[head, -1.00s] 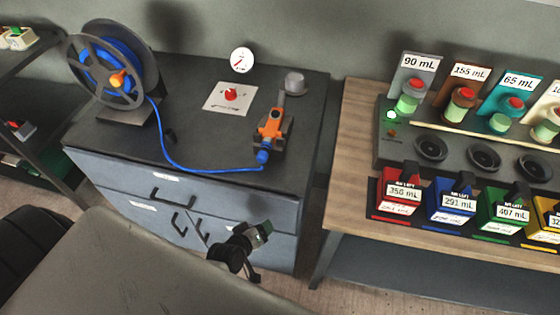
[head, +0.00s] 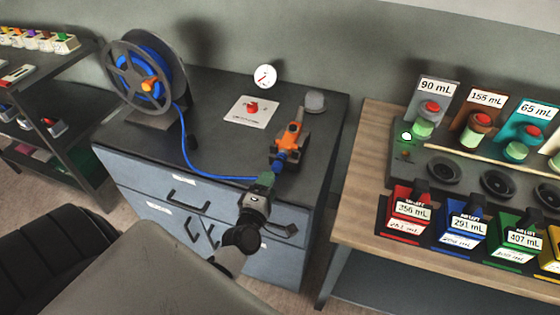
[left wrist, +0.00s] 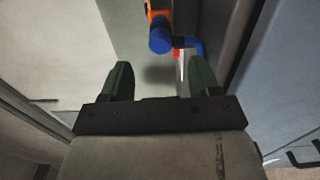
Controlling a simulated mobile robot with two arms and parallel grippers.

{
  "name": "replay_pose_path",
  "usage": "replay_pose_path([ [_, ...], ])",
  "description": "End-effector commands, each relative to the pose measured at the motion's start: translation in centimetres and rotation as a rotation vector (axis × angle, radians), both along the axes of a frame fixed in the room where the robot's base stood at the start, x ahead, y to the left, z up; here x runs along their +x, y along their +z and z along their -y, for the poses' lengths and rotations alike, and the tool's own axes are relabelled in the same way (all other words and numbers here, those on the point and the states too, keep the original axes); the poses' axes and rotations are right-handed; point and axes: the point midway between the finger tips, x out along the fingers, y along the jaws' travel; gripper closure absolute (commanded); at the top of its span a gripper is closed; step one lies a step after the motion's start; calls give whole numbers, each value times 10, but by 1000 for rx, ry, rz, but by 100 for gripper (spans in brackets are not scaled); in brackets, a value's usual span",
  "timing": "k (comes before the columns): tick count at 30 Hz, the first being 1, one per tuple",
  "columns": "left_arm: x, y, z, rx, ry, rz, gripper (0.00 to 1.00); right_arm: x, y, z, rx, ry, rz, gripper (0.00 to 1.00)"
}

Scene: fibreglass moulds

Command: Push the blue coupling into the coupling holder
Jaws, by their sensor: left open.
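The blue coupling (head: 279,160) is at the near end of an orange fitting on a dark stand, which looks like the coupling holder (head: 291,137). The blue hose joins it from the left. I cannot tell how deep the coupling sits. My left gripper (head: 266,181) is open and empty, just in front of the coupling at the cabinet's front edge. In the left wrist view the round blue coupling end (left wrist: 160,40) lies ahead of the gap between the green fingertips, apart from them, with the orange part (left wrist: 157,10) behind it. My right gripper is not in view.
A hose reel (head: 145,75) stands at the left of the dark cabinet top. A white plate with a red knob (head: 251,109), a gauge (head: 265,76) and a grey knob (head: 315,99) are behind. A wooden bench (head: 372,150) with bottles and bins stands at the right.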

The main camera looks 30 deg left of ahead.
Motion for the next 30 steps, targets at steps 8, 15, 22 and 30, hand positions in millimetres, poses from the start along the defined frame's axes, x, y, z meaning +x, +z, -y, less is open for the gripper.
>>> replay_pose_path([
  [8,7,0,-1,3,-1,0,38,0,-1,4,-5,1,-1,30],
  [15,38,-1,-9,2,-1,1,38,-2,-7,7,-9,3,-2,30],
  [22,68,0,-16,3,-1,-1,38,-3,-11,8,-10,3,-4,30],
  [30,86,-1,-20,3,-2,-3,38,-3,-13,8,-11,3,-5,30],
])
